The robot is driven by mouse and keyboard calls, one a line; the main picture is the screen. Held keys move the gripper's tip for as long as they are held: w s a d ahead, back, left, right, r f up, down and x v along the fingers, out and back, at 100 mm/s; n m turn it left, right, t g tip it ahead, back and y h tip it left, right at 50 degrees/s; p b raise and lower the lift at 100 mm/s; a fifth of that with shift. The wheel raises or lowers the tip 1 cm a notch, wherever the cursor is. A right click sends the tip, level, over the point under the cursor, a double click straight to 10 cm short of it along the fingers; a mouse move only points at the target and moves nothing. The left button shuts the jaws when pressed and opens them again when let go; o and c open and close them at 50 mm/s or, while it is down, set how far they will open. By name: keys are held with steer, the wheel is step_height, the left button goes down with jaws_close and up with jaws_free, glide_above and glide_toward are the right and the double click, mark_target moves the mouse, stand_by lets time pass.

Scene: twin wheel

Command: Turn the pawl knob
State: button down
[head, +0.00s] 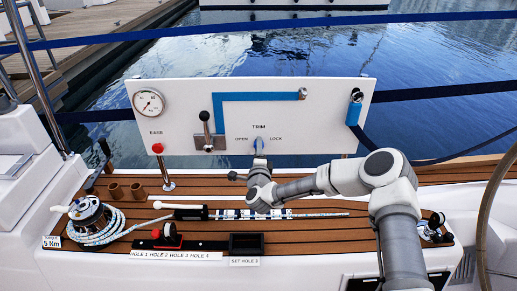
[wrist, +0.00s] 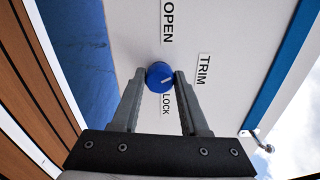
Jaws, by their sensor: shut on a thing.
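The pawl knob is a round blue knob (wrist: 160,76) on a white panel, between the printed words OPEN and LOCK. A short pale mark shows on its face. My gripper (wrist: 160,80) has one finger on each side of the knob and is shut on it. In the head view the knob (head: 258,144) is low on the panel, under the word TRIM, with OPEN to its left and LOCK to its right. My gripper (head: 258,160) reaches up to it from below, and its fingertips are hard to make out there.
The white panel (head: 330,100) also carries a gauge (head: 149,103), a black-balled lever (head: 204,117) and a red EASE button (head: 157,148). A rope-wound winch (head: 88,214) stands on the deck at left. A black tray (head: 246,243) and several tools lie below my arm.

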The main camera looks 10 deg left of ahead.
steer(key=n+b, duration=0.3)
steer(key=n, duration=0.9)
steer(key=shift+b, duration=0.4)
steer(key=shift+n, duration=0.3)
steer(key=shift+c, duration=2.1)
jaws_free()
steer(key=p+v, duration=0.2)
steer(key=v, duration=1.5)
steer(key=shift+s+p, duration=0.25)
steer(key=shift+p, duration=0.1)
steer(key=shift+d, duration=0.1)
